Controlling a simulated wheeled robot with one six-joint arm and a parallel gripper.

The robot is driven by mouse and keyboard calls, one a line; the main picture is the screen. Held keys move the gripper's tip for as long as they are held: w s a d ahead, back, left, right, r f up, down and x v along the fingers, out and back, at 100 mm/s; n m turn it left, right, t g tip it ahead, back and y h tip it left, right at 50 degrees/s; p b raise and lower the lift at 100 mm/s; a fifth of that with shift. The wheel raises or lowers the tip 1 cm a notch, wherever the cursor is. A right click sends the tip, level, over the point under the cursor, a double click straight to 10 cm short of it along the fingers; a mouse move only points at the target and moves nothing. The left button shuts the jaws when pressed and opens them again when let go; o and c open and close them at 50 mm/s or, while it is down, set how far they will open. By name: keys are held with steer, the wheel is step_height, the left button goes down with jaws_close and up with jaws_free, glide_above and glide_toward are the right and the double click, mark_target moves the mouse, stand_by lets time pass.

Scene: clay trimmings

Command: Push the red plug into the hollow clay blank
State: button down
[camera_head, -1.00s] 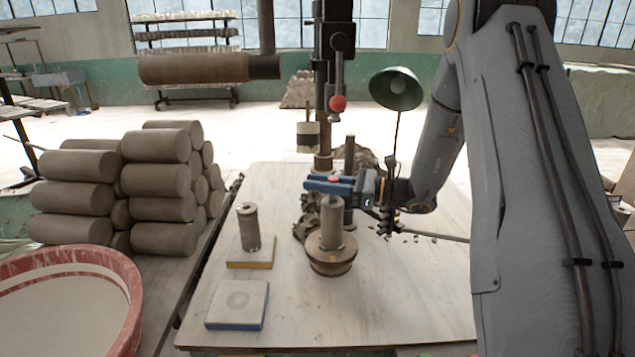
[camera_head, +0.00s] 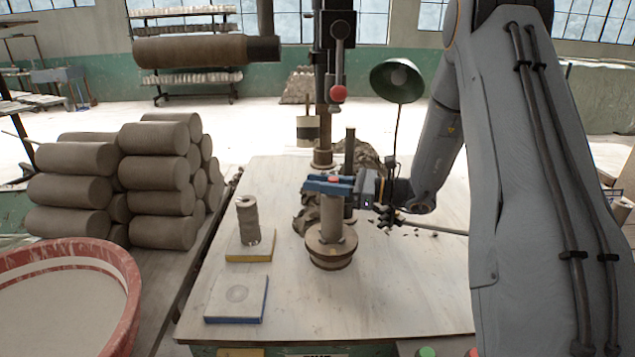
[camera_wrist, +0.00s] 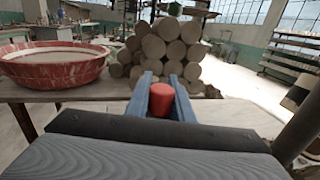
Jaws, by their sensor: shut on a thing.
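The red plug (camera_wrist: 161,98) sits between the two blue fingers of my gripper (camera_wrist: 160,82) in the wrist view. My gripper (camera_head: 328,184) is shut on it, and a bit of the red plug (camera_head: 334,180) shows between the fingers in the head view. A clay blank (camera_head: 332,216) stands upright on a round clay-coloured base (camera_head: 331,250) directly below the fingers in the picture. The fingers cover the top of this blank, so its opening and any contact with the plug are hidden.
Another clay cylinder (camera_head: 249,221) stands on a yellow-edged board (camera_head: 249,254). A blue-edged board (camera_head: 237,300) lies nearer and empty. A press column (camera_head: 322,120) and a green lamp (camera_head: 397,80) stand behind. The table's front right is clear.

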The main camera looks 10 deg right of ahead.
steer(key=shift+f, duration=0.35)
steer(key=c, duration=1.5)
jaws_free()
steer(key=shift+r, duration=0.15)
step_height(320, 180, up, 10)
steer(key=shift+f+b, duration=0.1)
steer(key=shift+b, duration=1.05)
steer(key=s+a+f+n+g+h, duration=0.3)
steer(key=s+f+n+g, duration=0.1)
steer(key=s+f, duration=0.25)
steer(key=s+a+f+n+g+h, duration=0.25)
steer(key=s+f, duration=0.25)
steer(key=s, duration=0.3)
steer(key=s+d+f+n+h, duration=0.2)
steer(key=s+d+n+h, duration=0.1)
steer(key=s+n, duration=0.1)
steer(key=s+d+f+n+h, duration=0.3)
steer(key=s+n+h, duration=0.1)
steer(key=n, duration=0.3)
steer(key=s+d+f+n+h, duration=0.3)
steer(key=s+n, duration=0.2)
steer(key=n, duration=0.1)
steer(key=shift+s+g+h, duration=0.2)
steer(key=shift+g+h, duration=0.05)
steer(key=shift+h, duration=0.1)
